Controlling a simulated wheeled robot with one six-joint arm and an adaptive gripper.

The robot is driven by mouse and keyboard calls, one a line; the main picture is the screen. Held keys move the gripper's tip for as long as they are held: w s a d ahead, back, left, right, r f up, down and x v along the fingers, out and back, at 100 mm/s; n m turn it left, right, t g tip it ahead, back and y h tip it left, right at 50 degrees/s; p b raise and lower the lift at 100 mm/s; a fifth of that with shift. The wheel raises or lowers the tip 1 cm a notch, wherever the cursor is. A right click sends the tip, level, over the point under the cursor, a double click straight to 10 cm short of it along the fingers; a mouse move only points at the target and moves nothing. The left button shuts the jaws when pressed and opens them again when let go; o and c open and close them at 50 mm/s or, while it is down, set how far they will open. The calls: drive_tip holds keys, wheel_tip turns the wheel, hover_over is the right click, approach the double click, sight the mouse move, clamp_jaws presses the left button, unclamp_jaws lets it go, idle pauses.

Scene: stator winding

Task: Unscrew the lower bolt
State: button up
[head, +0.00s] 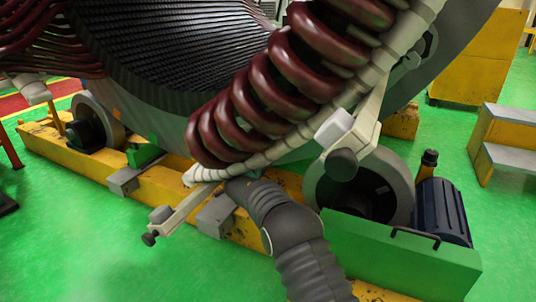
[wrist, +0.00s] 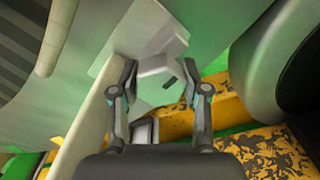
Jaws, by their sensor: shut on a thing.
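The lower bolt (wrist: 158,80) is a pale, faceted block-like head in the middle of the wrist view, against a pale plate. My gripper (wrist: 156,82) has a dark finger on each side of this head and is shut on it. Its shank is not visible. In the head view my dark arm reaches up from the bottom to the lower edge of the stator, and my gripper's fingers and the bolt are hidden there. A pale bracket arm (head: 187,208) with a dark knob sticks out left of my arm.
The large stator with dark red coils (head: 265,90) fills the upper middle. A yellow base beam (head: 70,150) runs below it. A grey roller (head: 395,185), blue motor (head: 442,212) and green housing (head: 400,257) stand right of my arm. The green floor at lower left is clear.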

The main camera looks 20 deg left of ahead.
drive_tip(key=shift+f, duration=0.1)
drive_tip(key=o, duration=1.1)
drive_tip(key=shift+o, duration=0.2)
drive_tip(key=shift+s, duration=0.1)
drive_tip(key=s, duration=1.1)
drive_tip(key=shift+s+a, duration=0.4)
drive_tip(key=shift+d, duration=0.1)
